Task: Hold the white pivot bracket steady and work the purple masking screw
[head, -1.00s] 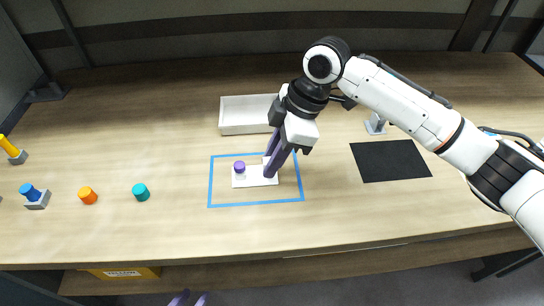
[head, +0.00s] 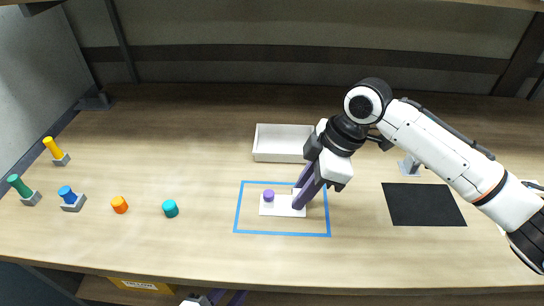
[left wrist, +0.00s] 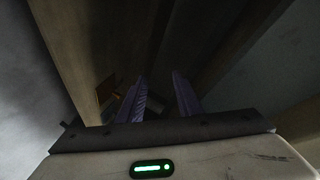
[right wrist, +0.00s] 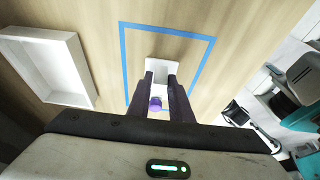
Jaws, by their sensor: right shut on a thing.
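The white pivot bracket (head: 282,211) lies flat inside a blue taped rectangle on the table. The purple masking screw (head: 268,195) stands on its left part. My right gripper (head: 299,201) comes down at the bracket's right end and is shut on its white upright part. In the right wrist view the bracket (right wrist: 158,66) shows between the two fingers, with the purple screw (right wrist: 155,103) between them nearer the camera. My left gripper (head: 220,298) is low at the bottom edge, by the table's front. Its fingers (left wrist: 160,95) are apart and empty in the left wrist view.
A white tray (head: 258,156) stands behind the taped area. An orange cap (head: 119,204) and a teal cap (head: 170,208) lie to the left, with yellow, green and blue pieces on grey blocks further left. A black mat (head: 424,204) lies right. The table's front edge is near my left gripper.

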